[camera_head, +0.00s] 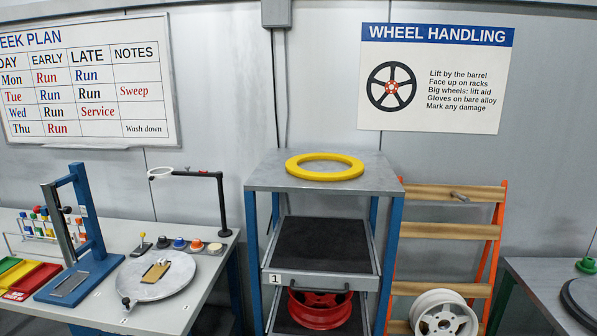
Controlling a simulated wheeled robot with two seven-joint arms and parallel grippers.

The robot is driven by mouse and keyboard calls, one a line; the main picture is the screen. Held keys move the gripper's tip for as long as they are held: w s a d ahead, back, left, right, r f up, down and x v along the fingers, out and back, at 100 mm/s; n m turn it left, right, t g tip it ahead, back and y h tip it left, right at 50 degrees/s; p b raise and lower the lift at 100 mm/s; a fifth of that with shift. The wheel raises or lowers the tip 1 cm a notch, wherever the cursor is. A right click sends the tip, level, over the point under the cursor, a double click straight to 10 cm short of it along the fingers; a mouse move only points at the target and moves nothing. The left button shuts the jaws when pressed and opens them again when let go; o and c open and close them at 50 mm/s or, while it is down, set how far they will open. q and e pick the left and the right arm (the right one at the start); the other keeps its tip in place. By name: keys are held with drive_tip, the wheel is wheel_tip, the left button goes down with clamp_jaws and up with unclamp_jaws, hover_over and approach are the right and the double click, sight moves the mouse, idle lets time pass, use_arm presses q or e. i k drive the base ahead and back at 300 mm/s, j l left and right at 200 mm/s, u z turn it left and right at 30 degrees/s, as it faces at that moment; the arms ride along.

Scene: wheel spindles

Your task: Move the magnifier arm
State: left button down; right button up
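The magnifier arm (197,173) is a thin black bar at the top of a black upright post (221,205). The bar reaches left and ends in a pale ring, the magnifier (160,173), which hangs out level above the bench. A small red spot shows on the bar. Neither of my grippers is in view.
The left bench (160,316) holds a round grey plate (181,276) with a tan piece on it, a blue stand (94,225), several knobs and coloured trays (36,279). A blue-legged rack with a yellow ring (325,175) on top stands right of the bench.

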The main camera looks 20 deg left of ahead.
sight(219, 174)
drive_tip(key=u, duration=1.55)
drive_tip(key=j, duration=0.1)
drive_tip(key=i, duration=0.05)
